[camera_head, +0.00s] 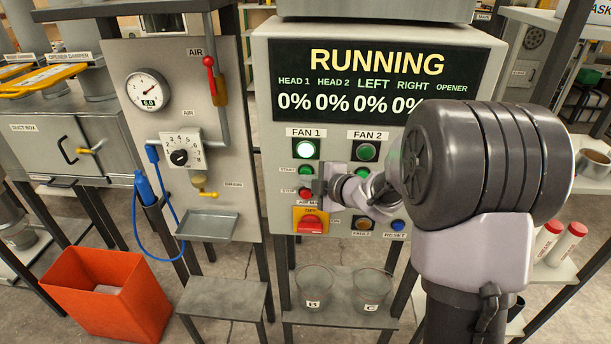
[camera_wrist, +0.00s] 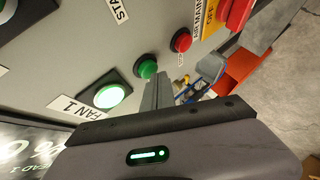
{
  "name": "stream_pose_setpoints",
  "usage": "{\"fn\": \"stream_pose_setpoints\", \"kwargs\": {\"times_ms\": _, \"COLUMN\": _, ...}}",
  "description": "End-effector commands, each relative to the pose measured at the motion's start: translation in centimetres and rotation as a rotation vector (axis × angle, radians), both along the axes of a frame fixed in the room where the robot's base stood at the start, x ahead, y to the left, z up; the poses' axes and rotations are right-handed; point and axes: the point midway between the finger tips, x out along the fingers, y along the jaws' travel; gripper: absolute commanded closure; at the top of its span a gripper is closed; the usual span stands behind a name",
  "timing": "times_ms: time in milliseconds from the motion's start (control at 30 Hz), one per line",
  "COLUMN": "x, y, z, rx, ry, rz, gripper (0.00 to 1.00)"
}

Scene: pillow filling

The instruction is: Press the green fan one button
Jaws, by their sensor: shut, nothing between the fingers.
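The green FAN 1 start button (camera_head: 305,170) sits on the grey control panel, below the brightly lit green FAN 1 lamp (camera_head: 305,149). In the wrist view the green button (camera_wrist: 146,69) stands out of the panel, with the lit lamp (camera_wrist: 109,96) at its lower left. My gripper (camera_head: 318,188) is shut and empty at the panel, just below and right of the green button. In the wrist view its fingertips (camera_wrist: 163,76) show right beside the button; I cannot tell whether they touch it.
A red stop button (camera_head: 305,194) and a red switch on a yellow plate (camera_head: 311,222) lie below. The display (camera_head: 375,80) reads RUNNING. FAN 2 has a green lamp (camera_head: 367,151). Two containers (camera_head: 315,283) stand on a shelf below. An orange bin (camera_head: 108,290) is at left.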

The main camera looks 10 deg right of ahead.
Motion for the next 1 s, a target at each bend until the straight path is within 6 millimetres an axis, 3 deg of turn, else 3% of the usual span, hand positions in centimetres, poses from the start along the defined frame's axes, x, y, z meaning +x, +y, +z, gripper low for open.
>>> {"fn": "stream_pose_setpoints", "kwargs": {"times_ms": 467, "x": -1.1, "y": 0.4, "z": -0.1, "rx": 0.000, "ry": 0.000, "rz": 0.001, "gripper": 1.00}}
{"fn": "stream_pose_setpoints", "kwargs": {"times_ms": 1000, "x": -5.6, "y": 1.9, "z": -0.1, "rx": 0.000, "ry": 0.000, "rz": 0.001, "gripper": 1.00}}
